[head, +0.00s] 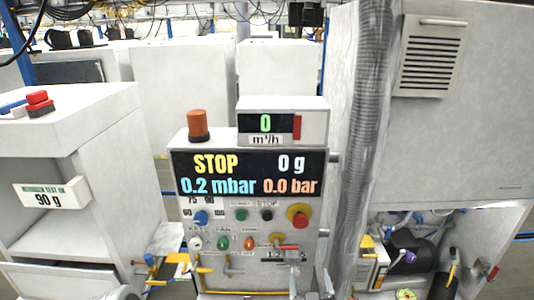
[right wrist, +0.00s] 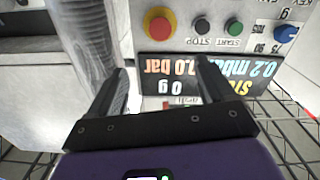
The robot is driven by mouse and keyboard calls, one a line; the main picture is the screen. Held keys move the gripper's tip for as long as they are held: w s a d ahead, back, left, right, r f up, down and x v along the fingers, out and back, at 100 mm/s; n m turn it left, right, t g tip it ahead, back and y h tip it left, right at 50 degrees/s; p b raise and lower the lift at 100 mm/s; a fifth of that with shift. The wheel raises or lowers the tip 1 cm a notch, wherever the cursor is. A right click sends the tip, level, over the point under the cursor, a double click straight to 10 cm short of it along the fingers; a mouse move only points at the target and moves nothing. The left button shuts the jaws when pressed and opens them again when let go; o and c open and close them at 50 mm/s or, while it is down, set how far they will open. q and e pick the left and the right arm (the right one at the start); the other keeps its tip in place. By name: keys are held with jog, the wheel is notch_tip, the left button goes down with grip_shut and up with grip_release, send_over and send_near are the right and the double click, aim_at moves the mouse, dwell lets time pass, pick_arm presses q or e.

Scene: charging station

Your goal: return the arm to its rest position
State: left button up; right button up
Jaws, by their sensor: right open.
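My right gripper (right wrist: 163,72) is open in the right wrist view. Its two dark fingers stand apart with nothing between them. In that view the control panel (right wrist: 205,18) appears upside down beyond the fingers, apart from them as far as I can tell. In the head view two grey tips that look like my right gripper (head: 311,284) show at the bottom edge, in front of the panel's lower part. The panel's display (head: 249,174) reads STOP, 0 g, 0.2 mbar and 0.0 bar. I do not make out my left gripper.
A ribbed grey hose (head: 369,110) runs down right of the panel. An orange beacon (head: 198,124) stands on top of it. A white shelf unit (head: 80,130) with a 90 g sign (head: 52,195) is at left.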

jog(key=s+d+f+m+g+b, duration=0.1)
jog(key=s+d+f+g+b, duration=0.25)
jog(key=f, duration=1.15)
jog(key=s+f+m+g+b, duration=0.15)
jog(key=s+f+g, duration=0.4)
jog(key=f, duration=1.05)
pick_arm(q)
notch_tip(320, 180, down, 9)
jog(key=b, duration=0.3)
jog(key=shift+w+b, duration=0.15)
jog(key=shift+b, duration=0.25)
pick_arm(e)
jog(key=s+a+f+m+g+y, duration=0.2)
jog(key=s+a+f+g+y, duration=0.2)
jog(key=s+f+g, duration=0.4)
jog(key=s+a+f, duration=0.1)
jog(key=s+f, duration=0.3)
jog(key=shift+s, duration=0.3)
